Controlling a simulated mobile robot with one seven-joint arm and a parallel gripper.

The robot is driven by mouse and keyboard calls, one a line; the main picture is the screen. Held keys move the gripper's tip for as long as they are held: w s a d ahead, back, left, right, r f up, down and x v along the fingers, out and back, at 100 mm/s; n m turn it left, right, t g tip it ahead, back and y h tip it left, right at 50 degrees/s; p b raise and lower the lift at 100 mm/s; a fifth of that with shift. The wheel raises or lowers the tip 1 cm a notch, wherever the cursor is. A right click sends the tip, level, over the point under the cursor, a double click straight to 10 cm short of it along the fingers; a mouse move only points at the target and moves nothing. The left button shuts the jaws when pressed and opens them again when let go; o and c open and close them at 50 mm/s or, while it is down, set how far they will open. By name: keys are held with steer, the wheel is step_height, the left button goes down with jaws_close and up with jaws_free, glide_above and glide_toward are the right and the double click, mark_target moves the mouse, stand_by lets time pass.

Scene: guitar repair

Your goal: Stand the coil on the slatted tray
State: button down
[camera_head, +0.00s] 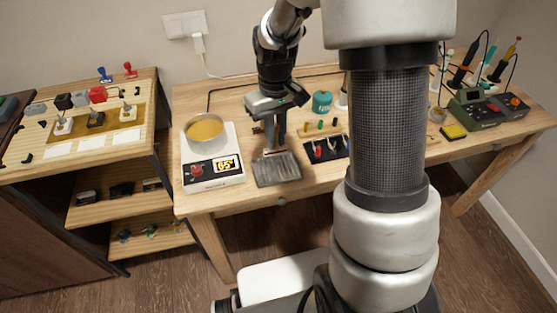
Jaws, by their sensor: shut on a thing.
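The slatted tray (278,171) is a dark grey ridged plate near the front edge of the workbench, just right of the white hotplate. My gripper (274,148) points down at the tray's back edge. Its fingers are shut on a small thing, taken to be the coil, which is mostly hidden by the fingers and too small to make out. I cannot tell whether it touches the tray.
The white hotplate (213,178) carries a pan (205,131) of amber liquid. A dark holder (326,148) with small tools stands right of the tray, and a teal round item (322,102) behind it. My arm hides the bench's middle.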

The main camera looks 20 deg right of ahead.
mark_target(276, 153)
steer(key=shift+f+b, duration=0.5)
steer(key=shift+f, duration=2.65)
steer(key=shift+f, duration=0.15)
steer(key=c, duration=1.7)
jaws_free()
steer(key=shift+c, duration=0.2)
